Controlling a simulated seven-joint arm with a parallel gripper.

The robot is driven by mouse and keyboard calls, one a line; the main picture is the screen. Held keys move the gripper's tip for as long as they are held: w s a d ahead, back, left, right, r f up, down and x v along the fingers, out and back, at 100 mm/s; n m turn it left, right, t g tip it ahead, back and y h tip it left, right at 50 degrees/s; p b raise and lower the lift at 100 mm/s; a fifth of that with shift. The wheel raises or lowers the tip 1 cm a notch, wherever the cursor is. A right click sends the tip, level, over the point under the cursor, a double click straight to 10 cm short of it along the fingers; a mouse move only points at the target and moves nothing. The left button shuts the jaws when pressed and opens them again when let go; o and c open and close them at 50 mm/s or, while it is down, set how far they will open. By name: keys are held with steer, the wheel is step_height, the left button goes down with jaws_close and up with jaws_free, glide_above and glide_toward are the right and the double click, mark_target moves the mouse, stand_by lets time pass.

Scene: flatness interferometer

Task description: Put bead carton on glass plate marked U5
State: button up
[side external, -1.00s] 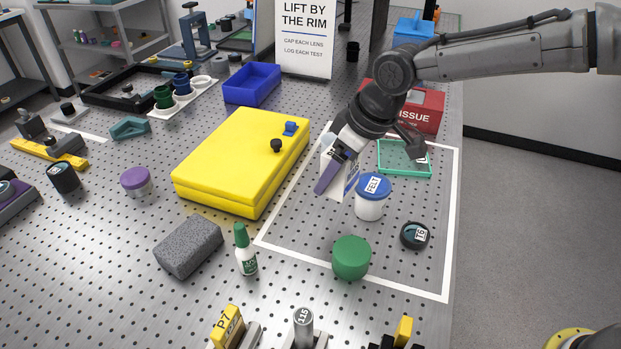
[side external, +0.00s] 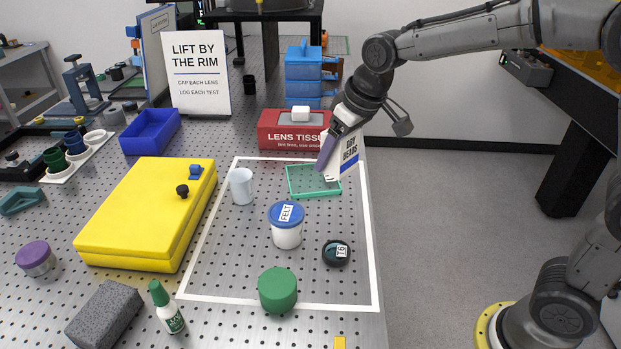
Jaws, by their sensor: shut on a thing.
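The bead carton (side external: 348,158) is a white box with a blue band and the words "DRY BEADS". My gripper (side external: 334,148) is shut on it and holds it slightly tilted. A clear plate with a green edge (side external: 300,193) lies flat inside the white outline. The carton's lower end is over the plate's right part in the picture; I cannot tell if they touch. A small white label shows beside the carton's lower end, too small to read. The carton hides the plate's right back corner.
A white cup (side external: 241,186), a blue-lidded felt tub (side external: 286,232), a black cap (side external: 336,253) and a green round cap (side external: 278,290) stand in the outlined area. A red lens tissue box (side external: 285,130) is behind the plate. The yellow case (side external: 140,215) is left. The table edge is close right.

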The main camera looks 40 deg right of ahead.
steer(key=w+d+m, duration=0.1)
steer(key=d+m, duration=0.1)
steer(key=d, duration=0.4)
glide_toward(306, 173)
steer(key=shift+w+a+f+h, duration=0.2)
steer(key=shift+w+f+h, duration=0.15)
steer(key=shift+w, duration=0.15)
steer(key=shift+w+f, duration=0.5)
steer(key=shift+f, duration=0.1)
steer(key=shift+s+x, duration=0.2)
steer(key=shift+x, duration=0.65)
steer(key=shift+s+x, duration=0.15)
steer(key=shift+x, duration=0.7)
steer(key=shift+f, duration=0.3)
steer(key=o, duration=1.4)
